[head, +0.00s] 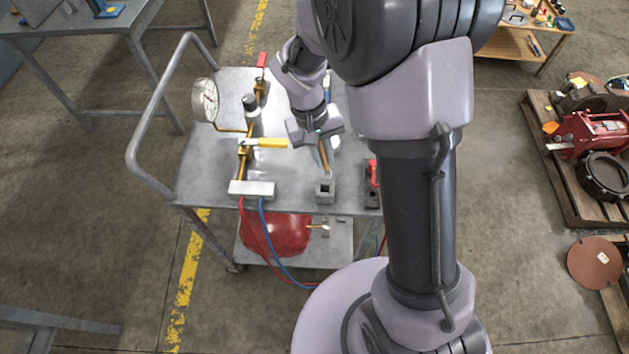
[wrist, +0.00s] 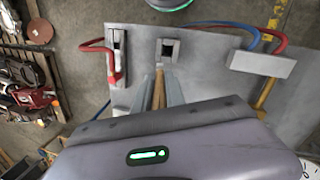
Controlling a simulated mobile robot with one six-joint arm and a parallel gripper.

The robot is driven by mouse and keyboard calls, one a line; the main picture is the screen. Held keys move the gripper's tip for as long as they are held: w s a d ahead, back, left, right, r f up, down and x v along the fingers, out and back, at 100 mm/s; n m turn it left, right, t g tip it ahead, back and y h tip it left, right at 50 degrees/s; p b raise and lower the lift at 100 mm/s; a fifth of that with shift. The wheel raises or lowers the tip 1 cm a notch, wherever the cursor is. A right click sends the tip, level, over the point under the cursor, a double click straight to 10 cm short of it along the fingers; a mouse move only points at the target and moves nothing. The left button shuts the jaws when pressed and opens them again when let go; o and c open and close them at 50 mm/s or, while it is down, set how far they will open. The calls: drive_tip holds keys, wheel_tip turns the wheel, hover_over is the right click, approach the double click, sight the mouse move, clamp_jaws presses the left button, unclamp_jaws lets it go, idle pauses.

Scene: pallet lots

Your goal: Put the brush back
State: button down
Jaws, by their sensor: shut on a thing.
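A grey square block with a dark hole (head: 325,192) stands at the cart's near edge. In the wrist view this block (wrist: 168,49) lies just beyond the handle's end. The handle appears outside the hole; its height above the cart is hard to tell.
A red-handled tool (head: 373,173) stands right of the block. A white manifold block (head: 252,189) with red and blue hoses, a yellow-handled valve (head: 265,143) and a gauge (head: 205,99) are to the left on the grey cart (head: 207,170). A pallet (head: 570,190) holds parts at the right.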

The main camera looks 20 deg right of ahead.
drive_tip(key=shift+w+a+r, duration=0.1)
drive_tip(key=shift+w+r, duration=0.15)
drive_tip(key=shift+w, duration=0.05)
drive_tip(key=s+r+m+t+y, duration=0.1)
drive_tip(key=s+r+y, duration=0.1)
drive_tip(key=s+r, duration=0.2)
wheel_tip(320, 180, down, 10)
drive_tip(key=b, duration=0.5)
drive_tip(key=shift+f, duration=0.15)
drive_tip(key=c, duration=1.4)
unclamp_jaws()
drive_tip(key=shift+r, duration=0.2)
wheel_tip(320, 180, up, 14)
drive_tip(key=p, duration=0.6)
drive_tip(key=s+a+r+m+t, duration=0.1)
drive_tip(key=s+r+t, duration=0.1)
drive_tip(key=s+r, duration=0.2)
drive_tip(key=s+a+r+m+t+y, duration=0.1)
drive_tip(key=s+r+t, duration=0.1)
drive_tip(key=s+r, duration=0.2)
drive_tip(key=s+a+r+m+t+y+b, duration=0.1)
drive_tip(key=s+a+r, duration=0.1)
drive_tip(key=s+r, duration=0.2)
drive_tip(key=shift+s+t, duration=0.3)
drive_tip(key=shift+t, duration=0.1)
